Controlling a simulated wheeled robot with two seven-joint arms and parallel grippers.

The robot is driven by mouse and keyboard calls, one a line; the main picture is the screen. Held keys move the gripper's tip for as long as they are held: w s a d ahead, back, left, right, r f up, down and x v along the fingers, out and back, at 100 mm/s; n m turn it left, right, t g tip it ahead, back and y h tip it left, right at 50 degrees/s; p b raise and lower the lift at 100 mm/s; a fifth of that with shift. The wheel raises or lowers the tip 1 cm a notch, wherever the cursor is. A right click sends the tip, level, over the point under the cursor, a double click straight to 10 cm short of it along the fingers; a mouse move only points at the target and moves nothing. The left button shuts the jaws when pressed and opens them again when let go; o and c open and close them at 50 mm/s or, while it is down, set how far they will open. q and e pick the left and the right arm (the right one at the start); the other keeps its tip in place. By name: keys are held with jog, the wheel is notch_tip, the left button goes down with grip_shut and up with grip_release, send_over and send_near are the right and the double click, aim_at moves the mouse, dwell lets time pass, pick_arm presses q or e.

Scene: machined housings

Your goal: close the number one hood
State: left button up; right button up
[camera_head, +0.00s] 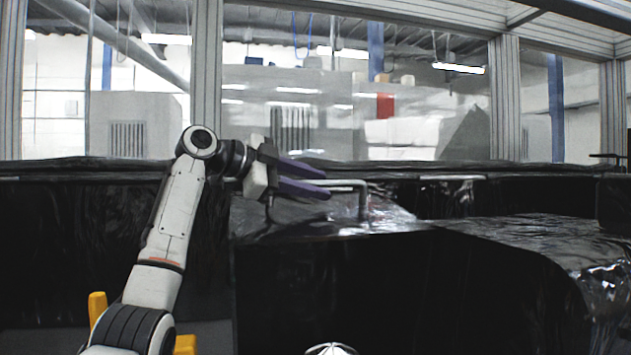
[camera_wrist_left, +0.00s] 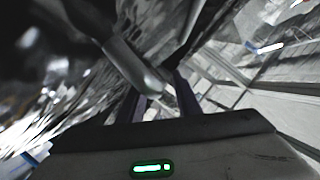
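The hood (camera_head: 300,215) shows as a dark, glossy lid surface in the middle of the head view, with a grey bent bar handle (camera_head: 362,200) on it. No number is readable on it. My left gripper (camera_head: 328,182) is at the handle's left part, its two purple fingers apart, one above the other. The bar passes at or between the fingertips; contact cannot be told. In the left wrist view the grey bar (camera_wrist_left: 135,65) runs down toward the space between the purple fingers (camera_wrist_left: 160,105). My right gripper is not in view.
Black glossy housings fill the lower middle and right, with another dark curved cover (camera_head: 540,235) at the right. A framed glass wall (camera_head: 300,100) stands behind. A yellow part (camera_head: 97,307) is at the lower left, beside my left arm.

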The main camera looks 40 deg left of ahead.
aim_at(334, 230)
pick_arm(q)
jog(key=shift+w+d+f, duration=0.1)
jog(key=shift+w, duration=0.2)
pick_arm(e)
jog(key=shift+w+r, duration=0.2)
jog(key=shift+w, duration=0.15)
pick_arm(q)
jog(key=shift+c, duration=0.3)
grip_shut()
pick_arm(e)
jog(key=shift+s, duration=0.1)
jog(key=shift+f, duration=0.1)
